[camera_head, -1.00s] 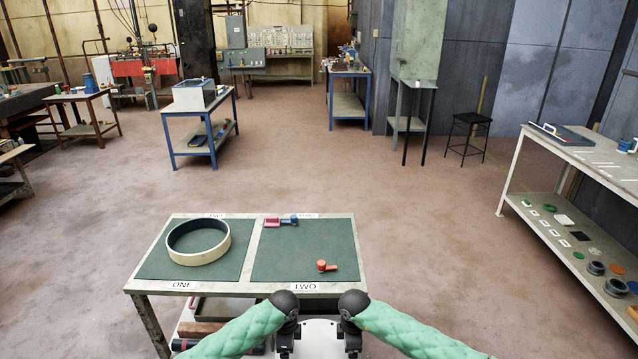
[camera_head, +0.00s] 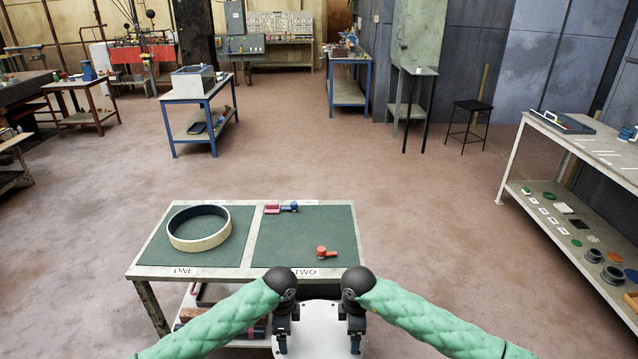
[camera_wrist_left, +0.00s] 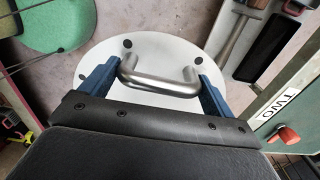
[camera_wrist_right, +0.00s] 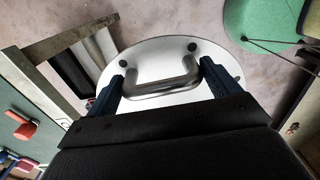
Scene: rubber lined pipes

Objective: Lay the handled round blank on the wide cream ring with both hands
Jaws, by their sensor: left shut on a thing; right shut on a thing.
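The wide cream ring (camera_head: 199,243), dark inside, lies flat on the left green mat marked ONE on the table. My left gripper (camera_head: 283,348) is shut on one metal bar handle (camera_wrist_left: 160,80) of the blank. My right gripper (camera_head: 355,346) is shut on the other handle (camera_wrist_right: 165,80). The blank (camera_wrist_left: 145,42) hangs between both hands in front of the table, apart from the ring, to its lower right in the head view.
The table (camera_head: 143,272) has a second green mat (camera_head: 290,240) marked TWO, with an orange knobbed part (camera_head: 323,252) and red and blue parts (camera_head: 284,208) at its back. A lower shelf holds bars. A shelved bench (camera_head: 570,145) stands at right. Open floor lies behind the table.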

